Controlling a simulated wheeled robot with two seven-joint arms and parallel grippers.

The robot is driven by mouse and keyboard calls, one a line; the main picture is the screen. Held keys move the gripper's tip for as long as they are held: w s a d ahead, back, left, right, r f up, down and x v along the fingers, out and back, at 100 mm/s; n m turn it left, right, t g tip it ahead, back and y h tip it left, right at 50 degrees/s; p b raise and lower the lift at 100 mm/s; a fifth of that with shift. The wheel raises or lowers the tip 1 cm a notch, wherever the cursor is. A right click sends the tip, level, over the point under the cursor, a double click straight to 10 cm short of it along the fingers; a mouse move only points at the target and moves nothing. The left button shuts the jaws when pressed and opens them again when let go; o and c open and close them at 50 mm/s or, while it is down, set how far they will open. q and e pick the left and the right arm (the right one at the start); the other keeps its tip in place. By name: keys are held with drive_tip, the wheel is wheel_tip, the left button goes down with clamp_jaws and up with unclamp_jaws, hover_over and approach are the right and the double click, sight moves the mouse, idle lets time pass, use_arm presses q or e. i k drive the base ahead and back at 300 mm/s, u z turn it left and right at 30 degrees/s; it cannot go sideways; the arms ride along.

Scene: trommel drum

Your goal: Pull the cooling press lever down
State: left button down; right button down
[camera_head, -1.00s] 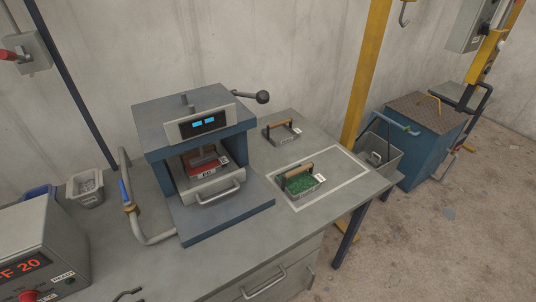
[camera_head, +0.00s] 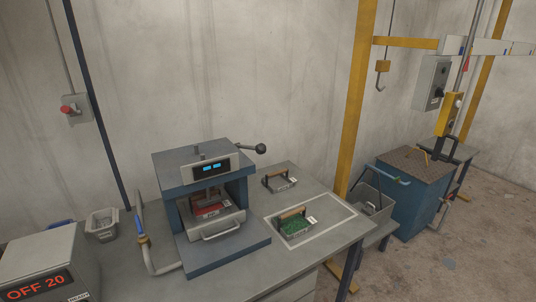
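The blue and grey press (camera_head: 205,205) stands on the grey workbench (camera_head: 278,263). Its lever (camera_head: 249,148) sticks out to the right from the top and ends in a dark round knob (camera_head: 261,148). The lever lies roughly level. A lit blue display (camera_head: 211,167) is on the press front. A red piece (camera_head: 210,210) sits inside the press opening, above a drawer-like part with a silver handle (camera_head: 221,230). Neither of my grippers shows in the head view.
A tray of green material with a wooden handle (camera_head: 295,226) lies inside a white outline on the bench. Another handled tray (camera_head: 280,181) is behind it. A yellow post (camera_head: 357,100), grey bin (camera_head: 372,199) and blue cabinet (camera_head: 418,203) stand right. A box reading "OFF 20" (camera_head: 45,265) is left.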

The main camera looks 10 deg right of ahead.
sight(260, 149)
drive_tip(key=k, duration=0.8)
drive_tip(key=z, duration=0.7)
drive_tip(key=i, duration=1.2)
drive_tip(key=u, duration=0.85)
drive_tip(key=i, duration=0.3)
drive_tip(key=u, duration=0.25)
